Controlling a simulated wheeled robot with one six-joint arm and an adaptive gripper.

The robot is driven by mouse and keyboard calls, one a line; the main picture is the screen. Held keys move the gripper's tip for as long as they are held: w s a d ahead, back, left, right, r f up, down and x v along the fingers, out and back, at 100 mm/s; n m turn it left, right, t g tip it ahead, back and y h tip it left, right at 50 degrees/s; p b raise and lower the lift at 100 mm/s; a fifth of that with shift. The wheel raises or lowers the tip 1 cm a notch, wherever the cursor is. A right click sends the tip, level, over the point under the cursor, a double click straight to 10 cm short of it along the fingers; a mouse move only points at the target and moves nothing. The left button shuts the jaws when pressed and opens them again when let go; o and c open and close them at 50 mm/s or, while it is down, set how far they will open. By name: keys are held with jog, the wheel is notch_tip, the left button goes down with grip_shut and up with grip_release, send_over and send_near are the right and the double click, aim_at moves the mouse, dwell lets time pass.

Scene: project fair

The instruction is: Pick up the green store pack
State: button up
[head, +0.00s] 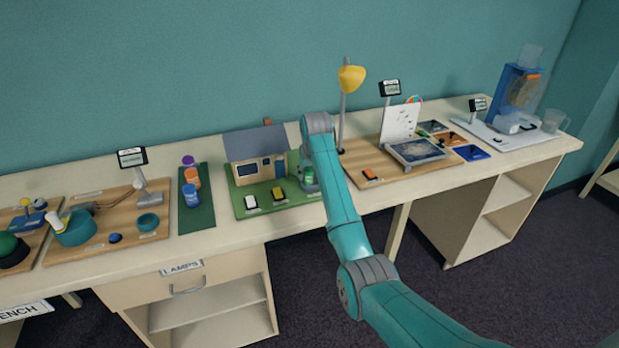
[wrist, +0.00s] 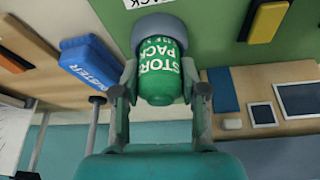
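The green store pack (wrist: 160,74) is a short green cylinder with white lettering, in the middle of the wrist view. Its far end sits at a grey round holder (wrist: 158,27) on the green board. My gripper (wrist: 162,82) has one finger on each side of the pack, with the fingertips close in against its sides and no clear gap. In the head view the pack (head: 308,178) stands at the right end of the green board (head: 265,205), beside the model house; the arm's end there partly hides the gripper.
The model house (head: 257,155) stands left of the pack, with a white and a yellow block in front. A blue duster (wrist: 90,68) lies nearby in the wrist view. A lamp with a yellow shade (head: 351,79) stands to the right.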

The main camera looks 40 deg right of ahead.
jog(key=shift+c, duration=0.8)
jog(key=shift+r, duration=0.1)
